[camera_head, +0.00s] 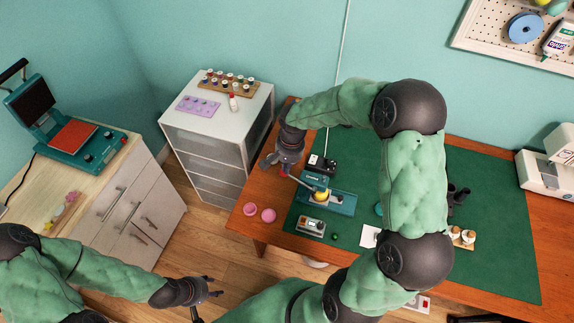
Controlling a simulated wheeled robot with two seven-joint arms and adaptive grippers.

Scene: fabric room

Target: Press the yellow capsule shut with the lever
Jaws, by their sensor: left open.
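The yellow capsule (321,196) sits in the small teal press (341,203) on the green mat. Whether its halves are closed is too small to tell. The press's thin lever (301,183) slants up and left from the press. Its upper end meets my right gripper (274,166), which is above the table's left edge. I cannot tell whether the fingers grip the lever or only touch it. My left gripper (214,287) is open and empty, low over the floor in front of the table, well away from the press.
A pink round dish (250,209) and a pink ball-like piece (268,215) lie on the wood left of the green mat (495,230). A small device (310,227) stands in front of the press. A black device (321,164) is behind it. My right arm covers the mat's middle.

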